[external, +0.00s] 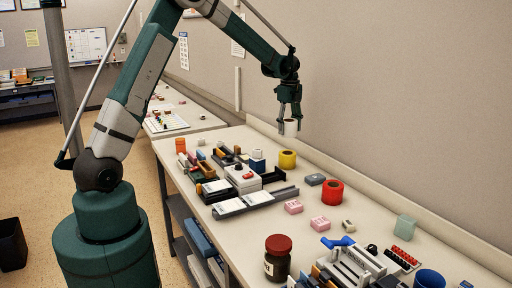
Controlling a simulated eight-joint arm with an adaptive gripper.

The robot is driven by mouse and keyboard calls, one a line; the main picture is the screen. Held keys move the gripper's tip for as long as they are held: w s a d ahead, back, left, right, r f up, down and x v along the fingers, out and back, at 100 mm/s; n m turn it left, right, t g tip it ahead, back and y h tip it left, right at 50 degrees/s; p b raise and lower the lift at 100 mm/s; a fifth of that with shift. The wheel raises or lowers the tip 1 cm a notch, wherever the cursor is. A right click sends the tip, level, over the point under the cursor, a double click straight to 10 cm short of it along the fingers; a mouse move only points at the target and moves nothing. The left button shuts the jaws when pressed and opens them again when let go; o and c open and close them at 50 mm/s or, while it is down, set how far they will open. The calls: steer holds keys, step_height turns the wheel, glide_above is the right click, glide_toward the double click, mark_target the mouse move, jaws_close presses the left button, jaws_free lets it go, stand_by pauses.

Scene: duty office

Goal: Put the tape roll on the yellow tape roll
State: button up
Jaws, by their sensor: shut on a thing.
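My gripper (290,112) points down and is shut on a small white tape roll (291,129). The white roll hangs in the air over the back part of the desk. The yellow tape roll (288,160) stands on the desk below it in the picture, near the wall side. A gap shows between the white roll and the yellow one. I cannot tell from this one view whether the white roll is exactly over the yellow one.
A black tray (273,175) and a white box (243,178) stand left. Pink blocks (293,207) and a brown jar (277,258) are nearer the front.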

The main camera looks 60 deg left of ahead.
steer(key=shift+f, duration=2.65)
steer(key=shift+f, duration=0.1)
steer(key=shift+f+p, duration=0.3)
steer(key=shift+f, duration=1.45)
steer(key=shift+f, duration=0.15)
steer(key=o, duration=1)
step_height(320, 180, up, 12)
steer(key=shift+r+b, duration=0.15)
steer(key=shift+b, duration=0.2)
